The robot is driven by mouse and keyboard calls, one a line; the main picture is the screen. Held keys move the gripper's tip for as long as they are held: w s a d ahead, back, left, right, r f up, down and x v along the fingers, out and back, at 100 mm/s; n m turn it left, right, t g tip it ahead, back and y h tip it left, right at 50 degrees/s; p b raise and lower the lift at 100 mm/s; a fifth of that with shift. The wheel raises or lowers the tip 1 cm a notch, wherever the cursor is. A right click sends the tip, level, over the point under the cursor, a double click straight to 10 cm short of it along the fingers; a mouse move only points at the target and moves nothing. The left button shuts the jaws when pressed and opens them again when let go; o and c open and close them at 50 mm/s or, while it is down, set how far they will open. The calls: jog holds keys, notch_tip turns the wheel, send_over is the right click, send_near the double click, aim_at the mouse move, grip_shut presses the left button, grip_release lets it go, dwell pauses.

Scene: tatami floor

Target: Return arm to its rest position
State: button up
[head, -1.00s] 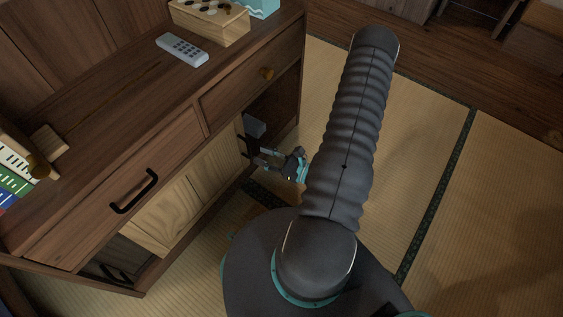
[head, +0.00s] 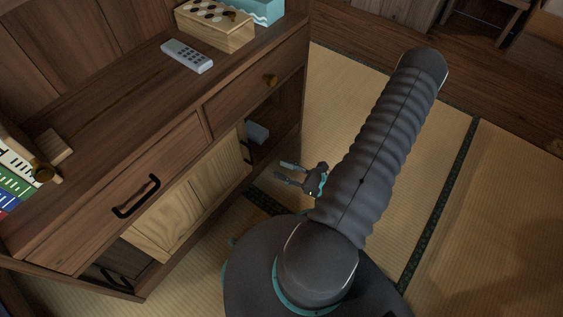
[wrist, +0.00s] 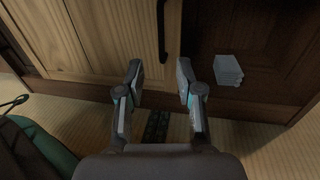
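My gripper (head: 284,173) is open and empty in the head view, clear of the cabinet front and above the tatami. In the wrist view my gripper (wrist: 158,80) shows two fingers spread apart with nothing between them. My arm's ribbed link slants up to the right in the head view and hides part of the floor. The gripper points at the cabinet (head: 157,142), whose lower part has a light wooden sliding door (wrist: 120,35) with a dark handle.
A grey block (wrist: 228,70) lies in the open compartment right of the door; it also shows in the head view (head: 257,132). A remote (head: 187,56), a wooden box (head: 214,27) and books (head: 17,172) are on the cabinet top. Tatami (head: 500,210) at right is clear.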

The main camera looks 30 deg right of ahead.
jog(key=s+a+r+n+g+y, duration=0.55)
jog(key=s+n+g, duration=0.3)
jog(key=g, duration=0.35)
jog(key=w+d+r+n+g+h+p, duration=0.1)
jog(key=w+r+n+g+h+p, duration=0.15)
jog(key=r+n+h, duration=0.7)
jog(key=w+d+r+n+g+h+p, duration=0.1)
jog(key=r+n+h+p, duration=0.4)
jog(key=r, duration=0.8)
jog(key=a+r+n+t, duration=0.2)
jog(key=a+r+n, duration=0.1)
jog(key=r, duration=0.5)
jog(key=a+r+n+t, duration=0.3)
jog(key=a+r, duration=0.3)
jog(key=r, duration=0.1)
jog(key=shift+s+r+n+t, duration=0.35)
jog(key=shift+s+n, duration=0.05)
